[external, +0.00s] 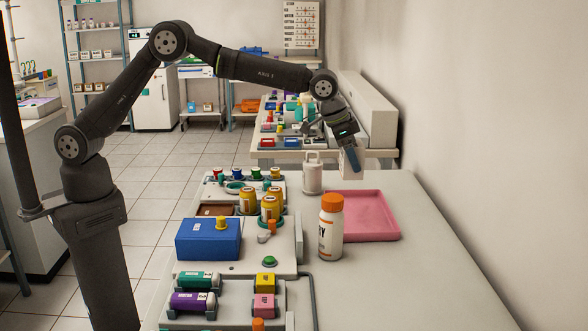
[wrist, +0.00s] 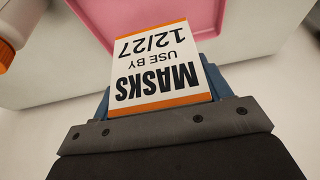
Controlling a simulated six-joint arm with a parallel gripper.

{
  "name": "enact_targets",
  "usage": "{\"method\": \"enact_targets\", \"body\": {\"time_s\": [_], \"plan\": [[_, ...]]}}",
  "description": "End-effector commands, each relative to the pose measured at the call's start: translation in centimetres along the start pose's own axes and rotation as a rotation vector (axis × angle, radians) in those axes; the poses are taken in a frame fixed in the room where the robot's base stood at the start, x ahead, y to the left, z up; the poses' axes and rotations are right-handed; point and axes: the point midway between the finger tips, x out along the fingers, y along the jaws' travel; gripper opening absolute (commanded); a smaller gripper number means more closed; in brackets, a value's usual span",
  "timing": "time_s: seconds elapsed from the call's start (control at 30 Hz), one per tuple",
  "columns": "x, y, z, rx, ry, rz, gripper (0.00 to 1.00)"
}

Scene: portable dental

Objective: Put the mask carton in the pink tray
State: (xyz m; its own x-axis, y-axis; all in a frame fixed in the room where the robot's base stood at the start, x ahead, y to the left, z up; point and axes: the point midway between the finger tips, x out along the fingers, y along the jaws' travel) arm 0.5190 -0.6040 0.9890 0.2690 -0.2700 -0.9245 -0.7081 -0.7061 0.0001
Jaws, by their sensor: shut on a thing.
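The mask carton (wrist: 155,70) is white with orange edges and reads "MASKS USE BY 12/27" in the wrist view. My gripper (wrist: 162,92) is shut on it, with blue fingers on both sides. In the external view the carton (external: 347,163) hangs from my gripper (external: 351,160) above the far part of the pink tray. The pink tray (external: 384,228) lies on the right of the table and looks empty. Its edge also shows in the wrist view (wrist: 205,12), beyond the carton. The carton appears apart from the tray, though the exact height is hard to tell.
A white bottle with an orange cap (external: 330,228) stands at the tray's near left. A white canister (external: 312,174) stands at its far left. Yellow jars (external: 270,208) and a blue box (external: 208,239) are further left. The table's near right is clear.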

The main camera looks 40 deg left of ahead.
Motion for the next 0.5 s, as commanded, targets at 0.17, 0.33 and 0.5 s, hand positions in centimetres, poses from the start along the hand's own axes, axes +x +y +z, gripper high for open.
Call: {"method": "enact_targets", "body": {"time_s": [0.17,0.33,0.5], "plan": [[2.8,0.0,1.2,0.000,-0.001,0.000,0.47],[5.9,0.0,2.5,-0.001,-0.002,-0.001,0.47],[8.0,0.0,3.3,-0.001,0.002,0.000,0.47]]}}
